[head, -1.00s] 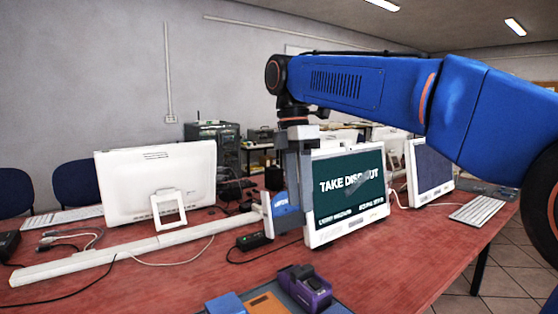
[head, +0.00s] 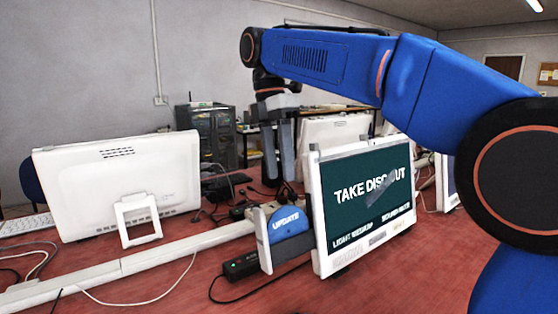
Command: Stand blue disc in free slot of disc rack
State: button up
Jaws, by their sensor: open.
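The blue disc (head: 287,225), marked UPDATE, stands upright in a light grey holder (head: 264,241) at the left side of the monitor (head: 367,201) reading TAKE DISC OUT. Only part of the disc shows. My gripper (head: 279,180) points down, open and empty, above and apparently beyond the disc, apart from it. The monitor's edge is close to its right finger. I cannot make out a disc rack in the head view now.
A white monitor (head: 122,187) stands at the left, its back towards me. A white cable duct (head: 130,263) crosses the red table (head: 205,292). A black power strip (head: 240,266) and loose cables lie near the holder. Another monitor (head: 444,184) stands at the right, partly hidden.

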aim_at(285, 208)
jog(key=shift+x, duration=4.95)
jog(key=shift+s, duration=0.1)
